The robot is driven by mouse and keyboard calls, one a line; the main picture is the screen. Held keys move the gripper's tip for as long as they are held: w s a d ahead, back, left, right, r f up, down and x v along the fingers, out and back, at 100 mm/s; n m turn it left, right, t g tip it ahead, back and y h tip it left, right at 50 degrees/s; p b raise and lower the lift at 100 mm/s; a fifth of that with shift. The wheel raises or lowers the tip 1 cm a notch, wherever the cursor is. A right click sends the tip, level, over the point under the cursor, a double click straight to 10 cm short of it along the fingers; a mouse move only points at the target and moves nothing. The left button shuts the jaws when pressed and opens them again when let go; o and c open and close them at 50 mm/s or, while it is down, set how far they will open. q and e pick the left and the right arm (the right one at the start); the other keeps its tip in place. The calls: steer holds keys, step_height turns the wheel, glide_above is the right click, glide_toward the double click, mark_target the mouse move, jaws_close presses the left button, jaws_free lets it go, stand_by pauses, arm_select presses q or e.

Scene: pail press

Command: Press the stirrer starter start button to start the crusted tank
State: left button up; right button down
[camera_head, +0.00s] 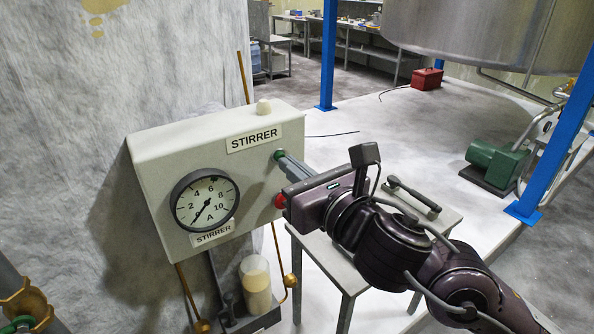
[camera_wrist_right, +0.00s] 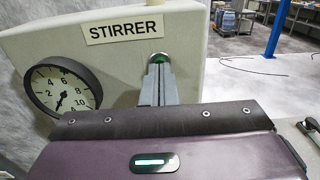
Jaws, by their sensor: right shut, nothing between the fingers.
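The grey stirrer starter box (camera_head: 160,160) carries two STIRRER labels and a round ammeter (camera_head: 206,200) whose needle points to the low end, lower left. A green button (camera_head: 279,154) is on its right part, with a red button (camera_head: 279,201) below. My right gripper (camera_head: 285,160) is shut and empty, its fingertips at the green button; I cannot tell if they press it. In the wrist view the closed fingers (camera_wrist_right: 158,70) partly cover the green button (camera_wrist_right: 158,57). A pale dome (camera_head: 263,107) sits on top of the box. A steel tank (camera_head: 480,35) is at upper right. My left gripper is out of view.
A small grey table (camera_head: 345,262) with a dark-handled tool (camera_head: 413,195) stands under my right arm. A clear jar (camera_head: 256,283) sits below the box. A brass handwheel (camera_head: 25,302) is at lower left. Blue posts (camera_head: 328,55) and a green pump (camera_head: 494,163) stand to the right.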

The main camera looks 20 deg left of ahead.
steer(key=shift+w+a, duration=0.1)
steer(key=shift+w+a+b, duration=0.35)
steer(key=shift+a, duration=0.05)
steer(key=v, duration=0.5)
steer(key=shift+s+d+b, duration=0.2)
steer(key=shift+b, duration=0.1)
stand_by(0.7)
